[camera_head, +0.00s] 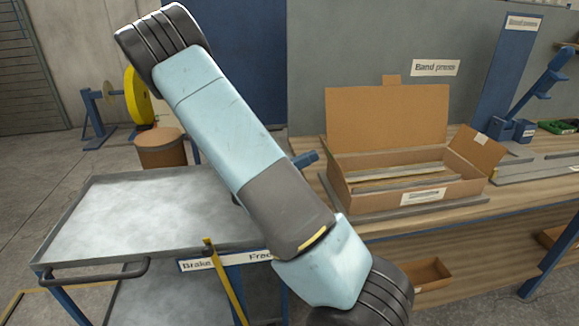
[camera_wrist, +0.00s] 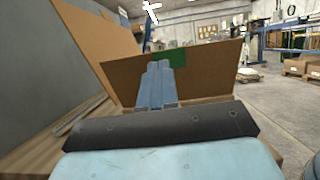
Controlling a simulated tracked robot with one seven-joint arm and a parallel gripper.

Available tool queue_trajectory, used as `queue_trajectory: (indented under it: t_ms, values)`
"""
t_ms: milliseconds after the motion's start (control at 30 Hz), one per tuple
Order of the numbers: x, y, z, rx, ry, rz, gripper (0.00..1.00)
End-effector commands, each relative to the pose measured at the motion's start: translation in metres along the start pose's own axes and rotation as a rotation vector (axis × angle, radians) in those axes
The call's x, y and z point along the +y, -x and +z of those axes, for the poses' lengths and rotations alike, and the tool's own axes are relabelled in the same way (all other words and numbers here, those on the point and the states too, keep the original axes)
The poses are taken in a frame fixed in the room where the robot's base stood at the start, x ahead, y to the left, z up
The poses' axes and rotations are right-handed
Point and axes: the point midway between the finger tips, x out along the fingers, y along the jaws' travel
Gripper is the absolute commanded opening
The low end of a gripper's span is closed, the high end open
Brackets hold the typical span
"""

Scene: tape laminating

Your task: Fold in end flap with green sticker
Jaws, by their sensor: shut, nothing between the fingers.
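An open cardboard box (camera_head: 400,197) stands on the wooden bench, its tall back flap (camera_head: 388,118) upright. In the wrist view, an end flap (camera_wrist: 212,80) stands raised ahead of my gripper, with a green sticker (camera_wrist: 178,58) near its upper edge. In the head view I see no green sticker; the right end flap (camera_head: 477,152) leans outward with a pale sticker. My gripper (camera_wrist: 158,66) is shut and empty, its grey-blue fingers pointing at the flap, just below the sticker. Whether they touch it is unclear. In the head view, only a blue tip (camera_head: 306,159) shows left of the box.
Long grey strips lie in the box, and another strip (camera_head: 425,208) lies along its front. A blue press (camera_head: 525,110) stands at the right of the bench (camera_head: 495,208). A metal-topped cart (camera_head: 140,215) stands at the left. A small open carton (camera_head: 432,272) sits below the bench.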

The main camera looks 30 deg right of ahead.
Motion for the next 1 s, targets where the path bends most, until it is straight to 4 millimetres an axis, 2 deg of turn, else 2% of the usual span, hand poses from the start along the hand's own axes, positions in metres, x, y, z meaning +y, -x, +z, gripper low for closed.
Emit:
queue_trajectory:
  t_ms: [100, 300, 600, 633, 733, 1000]
  values:
    - [0.0, -0.015, 0.0, 0.0, 0.001, -0.002, 0.0]
    - [0.0, -0.026, 0.0, 0.0, 0.0, 0.001, 0.0]
    - [0.0, -0.027, 0.0, 0.0, 0.0, 0.0, 0.0]
    - [-0.003, -0.013, 0.005, 0.002, -0.002, 0.004, 0.0]
    - [-0.001, -0.021, 0.002, 0.003, -0.001, 0.003, 0.0]
    - [0.0, -0.025, 0.004, 0.046, -0.004, 0.01, 0.0]
